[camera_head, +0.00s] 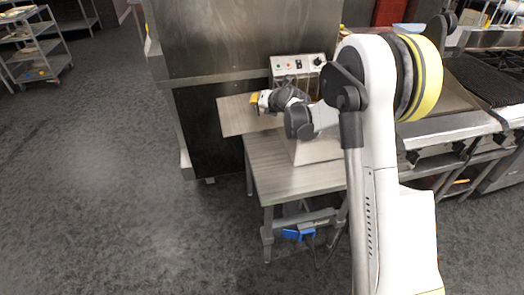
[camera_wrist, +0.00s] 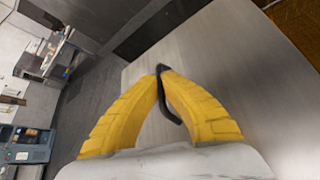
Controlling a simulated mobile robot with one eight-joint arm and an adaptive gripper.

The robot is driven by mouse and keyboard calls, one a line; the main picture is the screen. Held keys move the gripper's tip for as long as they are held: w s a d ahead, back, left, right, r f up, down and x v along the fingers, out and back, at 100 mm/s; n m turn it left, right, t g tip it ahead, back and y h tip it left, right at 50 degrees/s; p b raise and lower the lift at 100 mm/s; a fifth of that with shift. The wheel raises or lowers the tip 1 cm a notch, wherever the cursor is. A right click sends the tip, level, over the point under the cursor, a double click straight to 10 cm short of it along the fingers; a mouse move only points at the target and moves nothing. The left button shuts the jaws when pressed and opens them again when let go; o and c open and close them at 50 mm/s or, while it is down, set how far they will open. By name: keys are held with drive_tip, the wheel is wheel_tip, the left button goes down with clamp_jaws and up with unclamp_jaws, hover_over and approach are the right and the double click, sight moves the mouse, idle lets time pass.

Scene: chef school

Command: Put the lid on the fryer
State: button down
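The lid (camera_head: 235,118) is a flat grey metal panel, to the left of the fryer in the head view. Its broad metal face (camera_wrist: 225,60) fills much of the wrist view, with a curved black handle (camera_wrist: 170,108) on it. My gripper (camera_wrist: 162,72) has its yellow fingers brought together at the handle, and they look shut on it. In the head view my gripper (camera_head: 257,99) is small and at the lid's upper edge. The fryer shows by its control panel (camera_head: 298,65) with knob and lights; my arm hides much of its body, including its top opening.
A metal table (camera_head: 290,178) stands in front of the fryer, with a blue item (camera_head: 298,234) beneath it. A tall steel cabinet (camera_head: 245,40) is behind. A stove (camera_head: 490,78) is at right. The floor at left is clear up to a shelf cart (camera_head: 38,50).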

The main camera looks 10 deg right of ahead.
wheel_tip(320, 180, down, 27)
drive_tip(key=b, duration=1)
drive_tip(key=shift+f, duration=0.15)
drive_tip(key=c, duration=1.6)
unclamp_jaws()
